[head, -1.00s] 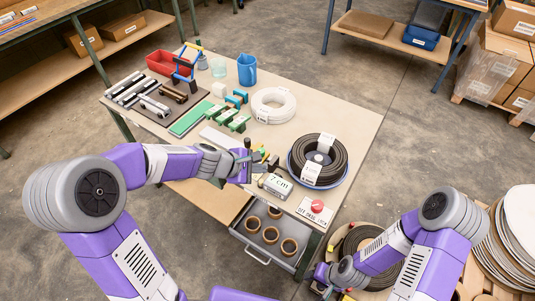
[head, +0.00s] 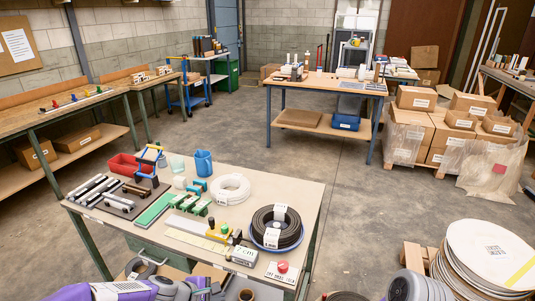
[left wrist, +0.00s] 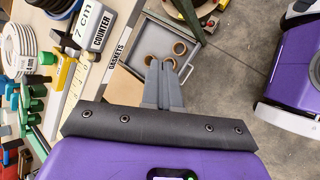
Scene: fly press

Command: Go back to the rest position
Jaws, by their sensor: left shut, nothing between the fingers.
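My left gripper (head: 205,289) shows at the bottom edge of the head view, low in front of the worktable (head: 305,205). In the left wrist view its two grey fingers (left wrist: 162,84) are together with nothing between them. They point toward an open grey drawer (left wrist: 158,35) marked GASKETS that holds several brown rings. The fingers appear apart from the table and its objects. Part of my right arm (head: 408,287) shows at the bottom right of the head view; its gripper is out of view.
The worktable carries a counter (head: 243,256) reading 7 cm, a black coil (head: 276,229), a white coil (head: 230,188), a blue jug (head: 203,163) and a red bin (head: 130,165). Large reels (head: 488,255) stand at the right. Open floor lies behind the table.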

